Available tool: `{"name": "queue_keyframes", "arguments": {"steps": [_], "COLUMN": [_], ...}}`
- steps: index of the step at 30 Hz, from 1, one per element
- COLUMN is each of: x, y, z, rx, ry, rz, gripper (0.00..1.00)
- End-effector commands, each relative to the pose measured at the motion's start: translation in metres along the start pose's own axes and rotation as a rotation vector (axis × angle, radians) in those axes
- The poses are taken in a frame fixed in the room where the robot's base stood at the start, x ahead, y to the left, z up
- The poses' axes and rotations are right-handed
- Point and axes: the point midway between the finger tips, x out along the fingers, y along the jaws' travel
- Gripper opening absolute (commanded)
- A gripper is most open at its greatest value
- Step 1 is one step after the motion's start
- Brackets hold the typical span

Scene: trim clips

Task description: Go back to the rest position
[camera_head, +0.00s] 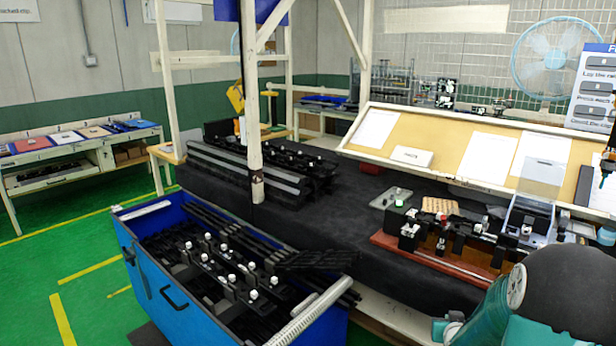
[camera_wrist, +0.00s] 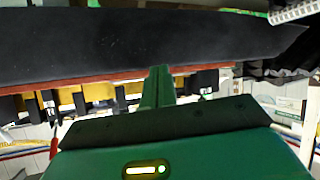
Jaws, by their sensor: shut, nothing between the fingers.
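My gripper (camera_wrist: 158,84) shows in the wrist view as narrow green fingers, closed together and empty. Behind the fingers lie the long dark bench surface (camera_wrist: 150,40) and the edge of the red-brown fixture board (camera_wrist: 100,78). I cannot tell the exact gap between the fingertips and the board. In the head view my teal and black arm fills the lower right corner, and my fingertips cannot be made out there. The red-brown fixture board (camera_head: 455,268) sits on the black bench (camera_head: 330,222), carrying black blocks and clamps.
A blue bin (camera_head: 165,290) of black bars with white knobs stands in front of the bench. A white post (camera_head: 252,110) rises at the bench. A slanted board with papers (camera_head: 445,155) runs behind. Green floor (camera_head: 45,265) is clear at left.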

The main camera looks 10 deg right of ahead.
Motion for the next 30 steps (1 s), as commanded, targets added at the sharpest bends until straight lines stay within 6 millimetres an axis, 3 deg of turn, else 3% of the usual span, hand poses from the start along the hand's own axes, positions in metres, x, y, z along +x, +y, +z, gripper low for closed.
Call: {"name": "queue_keyframes", "arguments": {"steps": [1, 6, 13, 21, 30], "x": [-0.014, -0.063, -0.145, -0.256, -0.374], "y": [-0.014, -0.056, -0.104, -0.143, -0.158], "z": [-0.017, -0.05, -0.075, -0.077, -0.046], "rx": [-0.017, -0.055, -0.103, -0.153, -0.211], "ry": [-0.012, -0.097, -0.208, -0.339, -0.485], "rz": [-0.019, -0.075, -0.147, -0.233, -0.333], "gripper": [0.0, 0.0, 0.0, 0.0, 0.0]}}
